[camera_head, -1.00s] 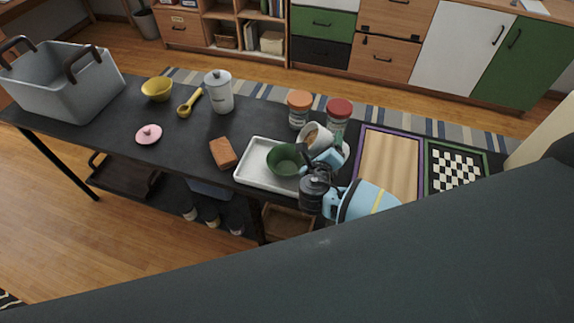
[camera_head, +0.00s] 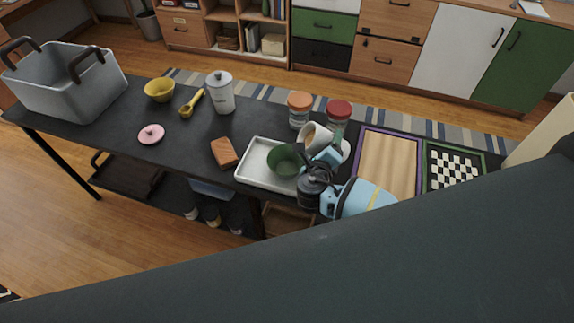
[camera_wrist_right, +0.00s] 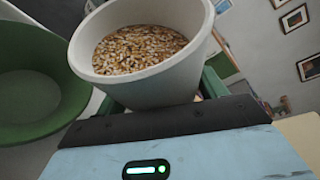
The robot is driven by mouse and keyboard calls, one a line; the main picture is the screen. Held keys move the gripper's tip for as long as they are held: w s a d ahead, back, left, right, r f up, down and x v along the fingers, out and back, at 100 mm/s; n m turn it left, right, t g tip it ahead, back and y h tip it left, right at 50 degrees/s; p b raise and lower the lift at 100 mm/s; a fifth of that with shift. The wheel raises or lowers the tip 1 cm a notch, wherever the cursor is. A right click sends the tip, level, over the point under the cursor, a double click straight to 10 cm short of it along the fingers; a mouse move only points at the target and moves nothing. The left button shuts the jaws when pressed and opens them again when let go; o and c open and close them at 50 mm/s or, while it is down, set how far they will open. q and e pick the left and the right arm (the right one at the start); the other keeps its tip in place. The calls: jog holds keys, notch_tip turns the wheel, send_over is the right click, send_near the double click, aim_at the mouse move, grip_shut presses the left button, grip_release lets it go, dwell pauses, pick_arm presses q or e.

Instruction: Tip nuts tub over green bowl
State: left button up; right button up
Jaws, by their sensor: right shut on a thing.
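The nuts tub (camera_head: 313,136) is a white tub, tilted to the left in the head view, close above the right side of the green bowl (camera_head: 284,162). In the right wrist view the tub (camera_wrist_right: 150,88) is full of nuts (camera_wrist_right: 138,48), and the green bowl (camera_wrist_right: 35,95) is at the left, apart from it. The bowl sits on the white tray (camera_head: 255,180). My right gripper (camera_head: 328,156) is shut on the tub; its fingers are mostly hidden behind the tub in the wrist view. My left gripper is not in view.
Jars with an orange lid (camera_head: 300,108) and a red lid (camera_head: 339,112) stand just behind the tub. A brown block (camera_head: 224,153) lies left of the tray. A wooden board (camera_head: 388,165) and a checkered board (camera_head: 453,168) lie to the right. The table's left middle has free room.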

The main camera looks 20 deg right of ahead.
aim_at(323, 143)
jog(key=shift+r, duration=0.15)
jog(key=shift+r+n, duration=0.2)
jog(key=shift+n, duration=0.1)
jog(key=shift+r+n+h, duration=0.6)
jog(key=shift+r+n, duration=0.1)
jog(key=shift+n, duration=0.1)
dwell(2.6)
jog(key=shift+a+r+n+t+h, duration=0.15)
jog(key=shift+r+n+t+h, duration=0.05)
jog(key=shift+r+n, duration=0.35)
jog(key=shift+a+r+n+t+h, duration=0.2)
jog(key=shift+r+n, duration=0.2)
jog(key=shift+n, duration=0.25)
dwell(3.0)
